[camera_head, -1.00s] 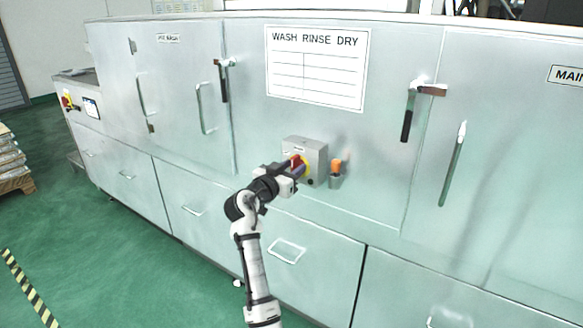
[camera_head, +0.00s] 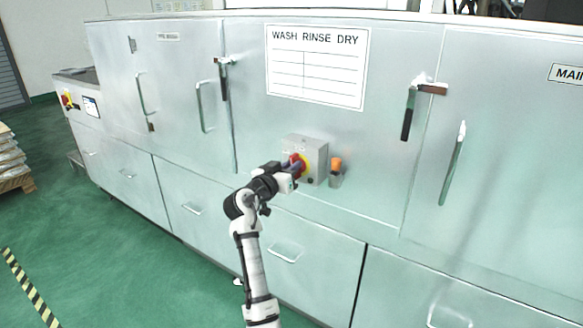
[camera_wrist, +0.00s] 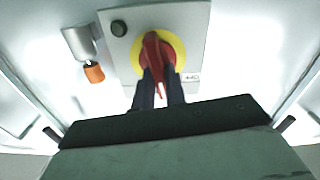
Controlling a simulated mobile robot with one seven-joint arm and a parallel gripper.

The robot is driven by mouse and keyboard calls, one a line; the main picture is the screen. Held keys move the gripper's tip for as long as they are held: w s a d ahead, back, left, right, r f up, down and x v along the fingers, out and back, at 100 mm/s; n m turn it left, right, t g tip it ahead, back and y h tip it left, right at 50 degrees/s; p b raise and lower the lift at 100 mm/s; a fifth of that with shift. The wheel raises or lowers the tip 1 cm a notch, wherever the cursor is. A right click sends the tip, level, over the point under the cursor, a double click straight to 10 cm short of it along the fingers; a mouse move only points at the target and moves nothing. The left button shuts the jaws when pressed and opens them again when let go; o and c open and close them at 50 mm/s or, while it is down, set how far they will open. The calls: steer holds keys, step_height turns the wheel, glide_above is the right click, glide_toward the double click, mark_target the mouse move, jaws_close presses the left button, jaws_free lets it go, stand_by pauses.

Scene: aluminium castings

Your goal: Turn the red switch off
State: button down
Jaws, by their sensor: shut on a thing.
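The red switch (camera_head: 297,160) is a rotary handle on a yellow round plate, on the front of a grey box (camera_head: 319,158) fixed to the metal cabinet. In the wrist view the red switch (camera_wrist: 152,50) sits at top centre on its yellow plate (camera_wrist: 178,48). My gripper (camera_head: 291,167) is at the switch, and its two dark fingers (camera_wrist: 158,80) are shut on the red handle, one on each side. The fingers hide part of the handle, and its exact turn angle is hard to tell in the head view.
A dark round button (camera_wrist: 118,28) is on the box face. Cabinet door handles (camera_head: 409,112) stick out nearby.

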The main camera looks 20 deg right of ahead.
steer(key=shift+w+a+f+n+p, duration=0.15)
steer(key=shift+n+p, duration=0.9)
steer(key=shift+n, duration=1.65)
steer(key=shift+w+a+f+n+p, duration=0.15)
steer(key=shift+n+p, duration=0.95)
steer(key=shift+n, duration=1.6)
steer(key=shift+w+f+n+p, duration=0.2)
steer(key=shift+n+p, duration=0.85)
steer(key=shift+n, duration=1.65)
steer(key=shift+s+f, duration=0.1)
steer(key=shift+s, duration=0.05)
steer(key=c, duration=1.4)
jaws_free()
steer(key=shift+c, duration=0.2)
steer(key=b+v, duration=0.3)
steer(key=v, duration=1)
steer(key=shift+s+a+b, duration=0.25)
steer(key=shift+a+b, duration=0.05)
steer(key=shift+b, duration=0.05)
